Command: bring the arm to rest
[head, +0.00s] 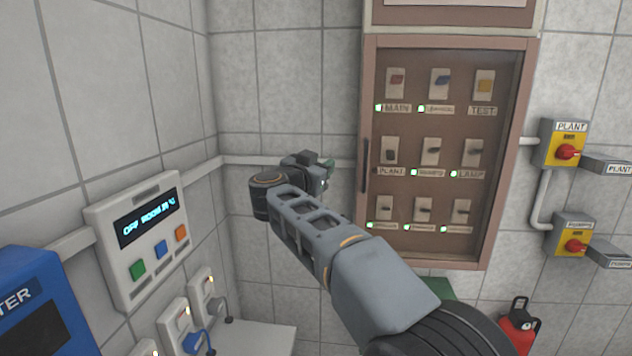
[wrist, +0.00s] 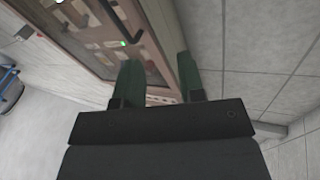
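My arm reaches forward from the lower right of the head view. My gripper (head: 325,168) is at its far end, near the left side of the brown switch cabinet (head: 372,240). In the wrist view my gripper (wrist: 158,80) shows two green fingers standing apart with nothing between them. The cabinet (wrist: 140,45) lies beyond the fingers there. Whether any part of my gripper touches the cabinet is not clear.
A controller panel (head: 105,240) with a lit display and several sockets (head: 178,325) are on the left wall. A blue meter box (head: 50,285) is at the far left. Yellow isolators (head: 562,132) with red knobs are at the right.

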